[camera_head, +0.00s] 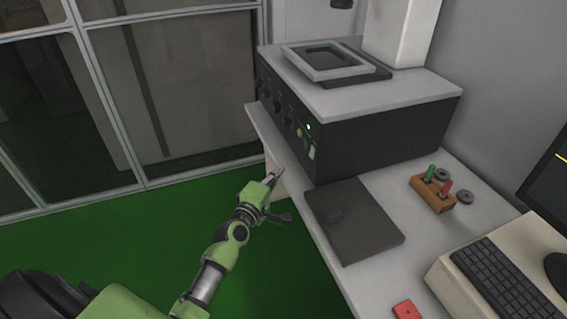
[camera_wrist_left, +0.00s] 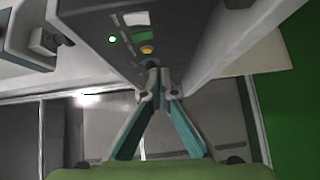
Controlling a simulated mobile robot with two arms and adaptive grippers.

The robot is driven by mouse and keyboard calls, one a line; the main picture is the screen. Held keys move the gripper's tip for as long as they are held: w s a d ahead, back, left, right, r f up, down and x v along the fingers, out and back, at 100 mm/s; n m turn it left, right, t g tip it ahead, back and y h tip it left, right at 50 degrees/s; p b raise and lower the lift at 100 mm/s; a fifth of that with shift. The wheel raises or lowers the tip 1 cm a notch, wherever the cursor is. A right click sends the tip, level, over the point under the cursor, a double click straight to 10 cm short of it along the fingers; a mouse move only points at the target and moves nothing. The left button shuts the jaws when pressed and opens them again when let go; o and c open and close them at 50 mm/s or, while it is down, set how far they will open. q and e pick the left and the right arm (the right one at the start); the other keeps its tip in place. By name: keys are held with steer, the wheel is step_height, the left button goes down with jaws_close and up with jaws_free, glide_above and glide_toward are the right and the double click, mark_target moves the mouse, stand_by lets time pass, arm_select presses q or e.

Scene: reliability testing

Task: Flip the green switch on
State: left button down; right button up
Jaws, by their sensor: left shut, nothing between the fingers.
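The dark machine (camera_head: 385,130) stands on the white bench, its control panel facing left. A green switch (camera_wrist_left: 143,37) sits on the panel in the left wrist view, beside a small lit green light (camera_wrist_left: 112,39). The light also shows in the head view (camera_head: 308,127). I cannot tell the switch's position. An orange-yellow button (camera_wrist_left: 147,50) is next to the switch, between it and my fingers. My left gripper (camera_head: 279,172) is shut and empty, left of the bench edge and apart from the switch. Its fingers (camera_wrist_left: 158,92) converge below the button in the wrist view. My right gripper is not in view.
A dark flat plate (camera_head: 354,219) lies on the bench in front of the machine. Green floor (camera_head: 130,240) is open at left.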

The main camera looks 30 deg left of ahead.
arm_select(q)
steer(key=s+d+f+m+g, duration=0.25)
steer(key=s+f, duration=0.45)
steer(key=f, duration=0.5)
steer(key=s+d+f+m+g+h, duration=0.15)
steer(key=s+f+m+g, duration=0.35)
steer(key=f, duration=0.7)
steer(key=s+d+f+m+g, duration=0.1)
steer(key=s+d+f+m, duration=0.15)
steer(key=s+f, duration=0.7)
steer(key=s+d+f+m+g, duration=0.1)
steer(key=s+f+m+g, duration=0.1)
steer(key=s+f, duration=0.4)
steer(key=s+d+f+m+g, duration=0.1)
steer(key=s+f+m+g, duration=0.2)
steer(key=s, duration=1.4)
steer(key=s+d+f+m+g, duration=0.1)
steer(key=s+f+m+g, duration=0.2)
steer(key=s+f, duration=0.7)
steer(key=s+m, duration=0.1)
steer(key=m, duration=0.1)
steer(key=shift+s+f+m, duration=0.25)
steer(key=shift+s+m, duration=0.05)
steer(key=shift+s, duration=0.05)
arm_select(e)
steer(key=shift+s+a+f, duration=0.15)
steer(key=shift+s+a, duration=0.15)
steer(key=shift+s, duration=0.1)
